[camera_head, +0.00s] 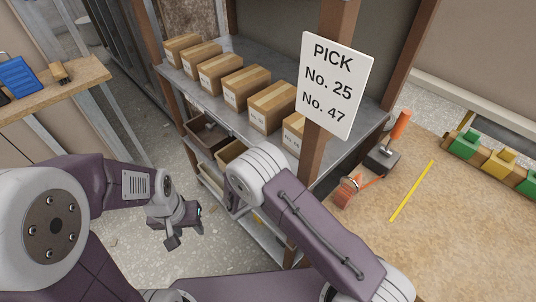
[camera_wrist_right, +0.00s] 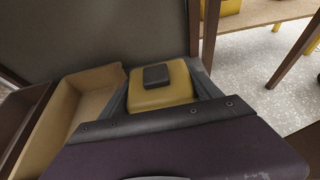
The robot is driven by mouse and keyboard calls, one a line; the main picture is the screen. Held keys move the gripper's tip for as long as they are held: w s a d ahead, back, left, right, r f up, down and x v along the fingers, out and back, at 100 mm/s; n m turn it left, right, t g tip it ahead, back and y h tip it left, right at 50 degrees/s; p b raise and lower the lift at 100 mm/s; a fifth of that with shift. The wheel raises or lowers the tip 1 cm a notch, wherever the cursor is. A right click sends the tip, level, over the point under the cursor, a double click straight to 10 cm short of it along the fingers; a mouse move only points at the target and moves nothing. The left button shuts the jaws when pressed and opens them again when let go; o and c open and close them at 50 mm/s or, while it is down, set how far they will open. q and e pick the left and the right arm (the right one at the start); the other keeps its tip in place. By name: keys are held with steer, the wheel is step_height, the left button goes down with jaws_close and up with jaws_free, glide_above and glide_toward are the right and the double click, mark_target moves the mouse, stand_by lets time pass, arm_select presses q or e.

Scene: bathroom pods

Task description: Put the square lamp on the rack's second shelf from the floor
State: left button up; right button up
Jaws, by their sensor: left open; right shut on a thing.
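The rack (camera_head: 318,150) stands in the middle of the head view, with a grey upper shelf and lower levels partly hidden by my right arm. In the right wrist view, my right gripper (camera_wrist_right: 160,92) is shut on a yellow square-bodied thing with a dark block on it, which looks like the square lamp (camera_wrist_right: 160,97). The lamp is beside an open tan bin (camera_wrist_right: 67,118); I cannot tell whether it touches a shelf. The right gripper and lamp are hidden in the head view. My left gripper (camera_head: 183,232) is open and empty, left of the rack.
Several cardboard boxes (camera_head: 272,107) line the upper shelf. Brown bins (camera_head: 204,133) sit on the level below. A PICK sign (camera_head: 335,84) hangs on the front post. A workbench (camera_head: 440,230) with tools is at the right, and another table (camera_head: 60,92) at the left.

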steer(key=f+b, duration=0.1)
steer(key=f, duration=0.1)
steer(key=f+b, duration=0.1)
steer(key=f, duration=0.2)
steer(key=shift+s+a+f, duration=0.15)
steer(key=shift+a+f, duration=0.05)
steer(key=shift+f, duration=0.4)
step_height(320, 180, down, 4)
steer(key=shift+r+b, duration=0.1)
steer(key=shift+b, duration=0.75)
steer(key=shift+r, duration=0.15)
steer(key=o, duration=1.8)
steer(key=shift+f, duration=0.2)
